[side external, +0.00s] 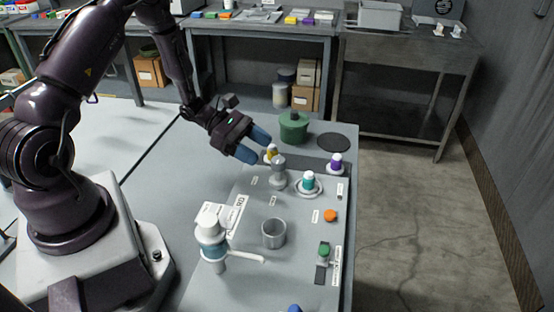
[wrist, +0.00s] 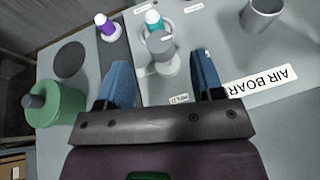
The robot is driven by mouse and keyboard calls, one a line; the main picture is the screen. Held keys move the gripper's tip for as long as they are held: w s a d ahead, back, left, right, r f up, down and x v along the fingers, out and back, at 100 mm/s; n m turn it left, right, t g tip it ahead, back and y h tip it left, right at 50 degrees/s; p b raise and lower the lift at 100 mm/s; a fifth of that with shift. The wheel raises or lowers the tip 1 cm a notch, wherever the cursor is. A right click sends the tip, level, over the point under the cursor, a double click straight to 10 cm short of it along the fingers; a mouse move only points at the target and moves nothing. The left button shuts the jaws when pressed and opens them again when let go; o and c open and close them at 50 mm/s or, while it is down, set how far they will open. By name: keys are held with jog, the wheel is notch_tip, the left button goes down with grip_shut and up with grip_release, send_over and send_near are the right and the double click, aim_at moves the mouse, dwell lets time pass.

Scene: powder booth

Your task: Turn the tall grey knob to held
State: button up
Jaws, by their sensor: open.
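The tall grey knob (side external: 279,174) stands upright on the grey panel (side external: 296,262), on a round base. In the wrist view the knob (wrist: 162,52) is seen from above, ahead of the fingers and between their lines, with a small label (wrist: 181,99) close by that seems to read HELD. My gripper (side external: 254,145) is open, with blue fingers. It hangs above and to the left of the knob in the side view, apart from it. In the wrist view the open fingers (wrist: 162,70) have nothing held between them. Which way the knob is set I cannot tell.
Close to the knob are a yellow knob (side external: 271,152), a teal knob (side external: 309,180) and a purple knob (side external: 336,162).

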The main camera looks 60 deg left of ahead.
aim_at(275, 158)
jog(key=x, duration=0.5)
jog(key=shift+w+d+f, duration=0.15)
jog(key=shift+d, duration=0.15)
jog(key=c, duration=0.9)
